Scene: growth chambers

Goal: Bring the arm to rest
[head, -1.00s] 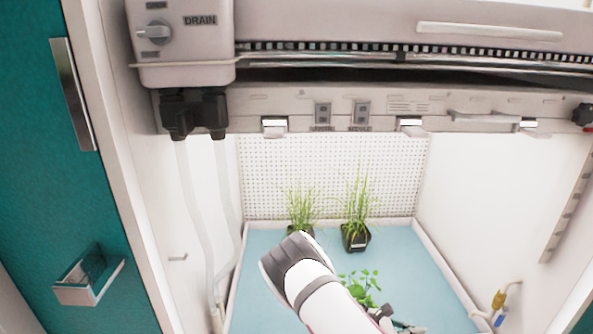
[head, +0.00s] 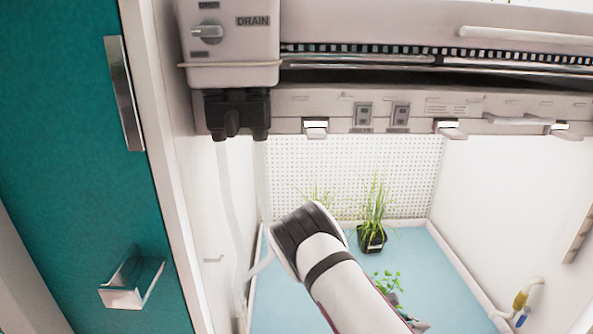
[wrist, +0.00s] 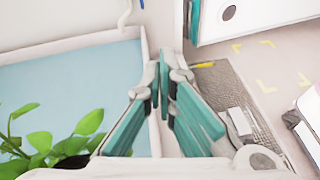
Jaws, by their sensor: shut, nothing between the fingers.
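My arm reaches up from the bottom of the head view into the growth chamber, its elbow bent in front of the grassy plants. My gripper (wrist: 164,82) shows in the wrist view with its teal-padded fingers together and nothing between them. It is over the edge of the blue tray floor (wrist: 75,75). A leafy green plant (wrist: 62,140) is close by at the lower left of the wrist view. The same leafy plant (head: 388,282) shows beside my arm in the head view, partly hidden.
A potted grassy plant (head: 372,215) stands at the back; another (head: 318,195) is mostly hidden by my arm. Clear tubes (head: 229,220) hang on the left from the drain unit (head: 230,45). A teal door (head: 75,180) is at far left. A grey mesh panel (wrist: 235,105) lies right of my gripper.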

